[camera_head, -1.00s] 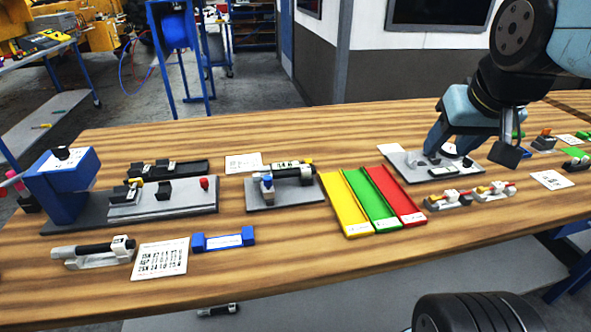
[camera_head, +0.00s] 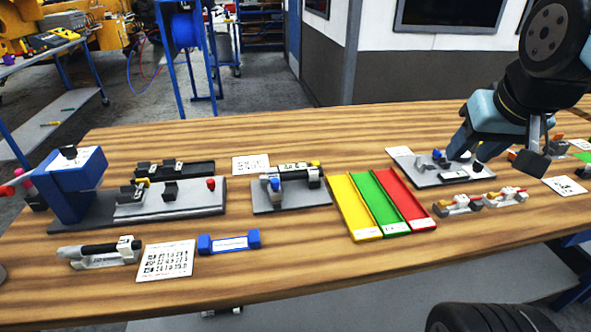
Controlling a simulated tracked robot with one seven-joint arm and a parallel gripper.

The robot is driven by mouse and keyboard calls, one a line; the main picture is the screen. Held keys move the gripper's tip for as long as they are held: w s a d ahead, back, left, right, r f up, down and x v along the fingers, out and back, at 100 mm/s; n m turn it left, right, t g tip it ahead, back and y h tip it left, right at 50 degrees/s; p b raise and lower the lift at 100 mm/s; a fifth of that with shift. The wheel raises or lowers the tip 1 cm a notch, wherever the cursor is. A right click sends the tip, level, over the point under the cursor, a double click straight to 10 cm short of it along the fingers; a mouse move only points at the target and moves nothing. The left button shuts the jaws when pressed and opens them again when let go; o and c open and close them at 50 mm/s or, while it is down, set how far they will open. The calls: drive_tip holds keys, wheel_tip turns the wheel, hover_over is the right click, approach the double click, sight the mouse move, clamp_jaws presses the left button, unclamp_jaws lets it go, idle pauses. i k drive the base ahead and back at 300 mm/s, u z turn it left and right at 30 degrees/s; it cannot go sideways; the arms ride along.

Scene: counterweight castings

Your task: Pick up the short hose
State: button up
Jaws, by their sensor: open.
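I cannot tell for sure which thing is the short hose. A dark, hose-like cylinder (camera_head: 98,250) lies in a light holder at the bench's front left. Another dark cylinder (camera_head: 296,174) lies across a grey fixture plate (camera_head: 262,204) near the middle. My gripper (camera_head: 499,152) is open, above the right part of the bench, beside a grey plate (camera_head: 440,177) with small parts. It is far to the right of both cylinders. Nothing shows between its fingers, though the arm hides some of the bench behind it.
Yellow (camera_head: 354,207), green (camera_head: 379,203) and red (camera_head: 404,200) trays stand side by side. A blue press-like stand (camera_head: 80,187) is at the left, with a blue block (camera_head: 229,243) in front. Small holders (camera_head: 457,206) stand right of the trays. The bench's rear middle is clear.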

sight(313, 175)
drive_tip(key=z, duration=0.55)
drive_tip(key=k, duration=1.45)
drive_tip(key=u, duration=0.6)
drive_tip(key=i, duration=1.5)
drive_tip(key=z, duration=0.05)
